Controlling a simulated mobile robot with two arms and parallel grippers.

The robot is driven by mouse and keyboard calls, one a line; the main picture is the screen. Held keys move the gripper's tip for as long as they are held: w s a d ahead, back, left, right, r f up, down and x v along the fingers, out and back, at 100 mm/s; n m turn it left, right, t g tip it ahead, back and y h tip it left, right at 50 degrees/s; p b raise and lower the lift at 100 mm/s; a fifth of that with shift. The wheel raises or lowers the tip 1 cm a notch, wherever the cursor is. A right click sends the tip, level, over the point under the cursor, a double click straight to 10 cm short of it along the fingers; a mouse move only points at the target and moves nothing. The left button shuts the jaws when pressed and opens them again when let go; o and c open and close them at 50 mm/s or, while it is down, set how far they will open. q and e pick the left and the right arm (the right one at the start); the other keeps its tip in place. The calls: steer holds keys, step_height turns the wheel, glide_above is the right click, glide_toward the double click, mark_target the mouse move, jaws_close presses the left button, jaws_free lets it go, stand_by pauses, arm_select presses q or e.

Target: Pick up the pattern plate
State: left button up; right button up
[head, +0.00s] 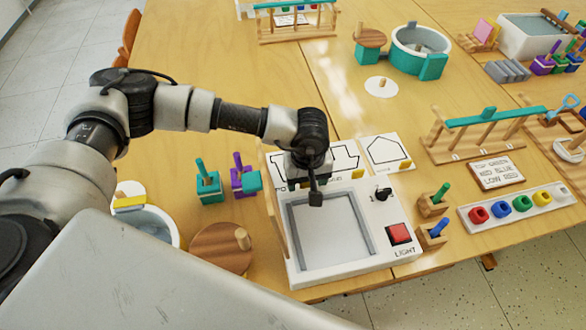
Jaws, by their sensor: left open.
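Two white plates with black outlines and small yellow grips lie at the back of the light box. The right plate (389,149) shows a house-like outline and is in full view. The left plate (345,152) is partly hidden by my left gripper and wrist. I cannot tell which one is the pattern plate. My left gripper (315,196) is open and points down over the back part of the light box (393,266), in front of the left plate. I see nothing between its fingers. My right gripper is not in view.
The light box has a grey-framed panel, a black knob (383,194) and a red switch (399,233). Green and purple holders and a round wooden lid (222,250) stand to its left. A color strip (518,207) and wooden rack (475,148) stand right. Bare table lies behind.

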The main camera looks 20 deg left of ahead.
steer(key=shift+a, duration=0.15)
arm_select(q)
steer(key=shift+c, duration=0.8)
steer(key=c, duration=0.8)
steer(key=shift+c, duration=0.2)
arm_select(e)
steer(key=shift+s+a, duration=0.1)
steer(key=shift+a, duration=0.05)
arm_select(q)
steer(key=shift+r, duration=0.1)
step_height(320, 180, up, 4)
steer(key=shift+f, duration=0.15)
steer(key=d+r, duration=0.2)
steer(key=d, duration=0.2)
steer(key=w+d+r+b, duration=0.1)
steer(key=d+r, duration=0.1)
steer(key=d, duration=0.1)
steer(key=d+r+b, duration=0.1)
steer(key=d+r, duration=0.2)
steer(key=d, duration=0.1)
steer(key=shift+w+d, duration=0.3)
steer(key=shift+w, duration=0.05)
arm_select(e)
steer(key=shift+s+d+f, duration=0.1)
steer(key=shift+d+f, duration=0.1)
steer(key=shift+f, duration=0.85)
